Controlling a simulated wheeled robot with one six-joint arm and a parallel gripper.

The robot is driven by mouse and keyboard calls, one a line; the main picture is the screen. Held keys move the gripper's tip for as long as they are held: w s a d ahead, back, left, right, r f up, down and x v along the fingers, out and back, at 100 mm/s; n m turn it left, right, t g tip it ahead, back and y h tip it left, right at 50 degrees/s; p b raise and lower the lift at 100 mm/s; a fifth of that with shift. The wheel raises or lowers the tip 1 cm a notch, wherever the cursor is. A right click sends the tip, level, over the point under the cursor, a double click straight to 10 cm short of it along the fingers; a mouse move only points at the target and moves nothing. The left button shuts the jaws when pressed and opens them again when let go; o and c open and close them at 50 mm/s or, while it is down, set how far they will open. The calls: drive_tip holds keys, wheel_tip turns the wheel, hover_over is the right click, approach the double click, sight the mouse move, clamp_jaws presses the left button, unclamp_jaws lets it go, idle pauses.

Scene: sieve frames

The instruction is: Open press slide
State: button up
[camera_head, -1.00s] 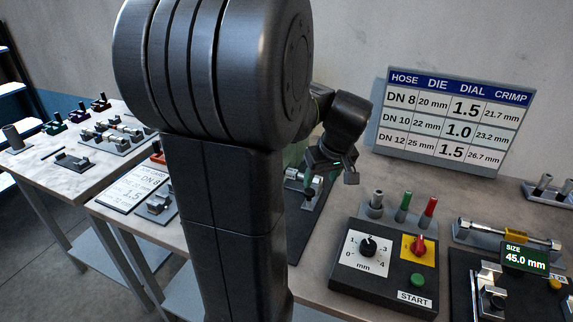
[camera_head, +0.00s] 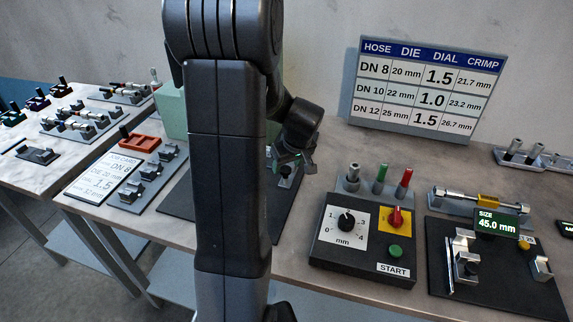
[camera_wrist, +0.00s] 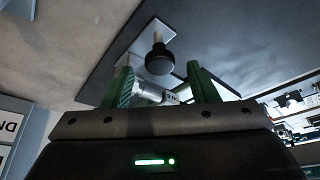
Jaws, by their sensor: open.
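My gripper (camera_head: 296,160) is at the press behind my arm in the head view. In the wrist view my gripper (camera_wrist: 163,82) shows two green fingers, spread apart. A round black knob (camera_wrist: 159,60) on a short stem lies just beyond and between the fingertips; I see no finger touching it. A silver cylindrical part (camera_wrist: 150,93) shows between the fingers. A dark base plate (camera_wrist: 100,80) lies behind them. In the head view my arm hides most of the press; part of its pale green body (camera_head: 172,112) shows left of the arm. I cannot tell how far the slide is open.
A control box (camera_head: 365,245) with a dial, red switch and START button stands right of the gripper. A post holder (camera_head: 352,186) stands behind it. A gauge with a SIZE display (camera_head: 497,222) is farther right. Job card (camera_head: 103,175) and dies (camera_head: 150,172) lie left.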

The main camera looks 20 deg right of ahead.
drive_tip(key=shift+x, duration=0.9)
clamp_jaws()
drive_tip(key=s+a+b, duration=0.1)
drive_tip(key=s+a, duration=0.2)
drive_tip(key=s, duration=0.1)
drive_tip(key=s+a+b, duration=0.2)
drive_tip(key=s+a, duration=0.1)
drive_tip(key=s, duration=0.1)
drive_tip(key=s+a+b, duration=0.2)
drive_tip(key=s+a, duration=0.2)
drive_tip(key=s, duration=0.1)
drive_tip(key=shift+s, duration=0.1)
unclamp_jaws()
drive_tip(key=shift+r, duration=0.1)
